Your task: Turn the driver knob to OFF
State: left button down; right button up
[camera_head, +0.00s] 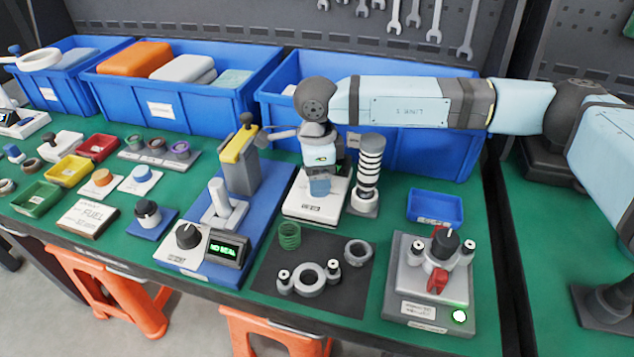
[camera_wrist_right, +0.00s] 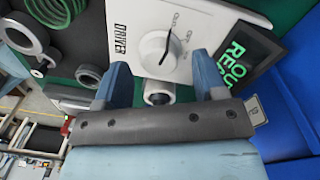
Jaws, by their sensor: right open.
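The driver panel (camera_wrist_right: 205,18) is a white plate marked DRIVER, in the right wrist view. Its round white driver knob (camera_wrist_right: 156,47) has a dark pointer line; lettering beside it is partly legible, and I cannot tell which mark it points at. My right gripper (camera_wrist_right: 160,64) is open, its blue fingers spread on either side just below the knob, with no clear contact. In the head view my right gripper (camera_head: 320,186) hangs over the white driver unit (camera_head: 303,208) and hides the knob. My left gripper is not in view.
A dark display (camera_wrist_right: 243,57) with green text adjoins the panel. A ribbed post (camera_head: 369,165) stands right of the right gripper. Blue bins (camera_head: 420,150) are behind it. A dark mat (camera_head: 335,262) with rings and a green coil lies in front, and a blue-based station (camera_head: 235,205) stands left.

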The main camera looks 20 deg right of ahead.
jog(key=shift+f, duration=0.75)
jog(key=c, duration=0.9)
jog(key=shift+m, duration=0.4)
jog(key=m, duration=0.3)
jog(key=shift+m, duration=1.9)
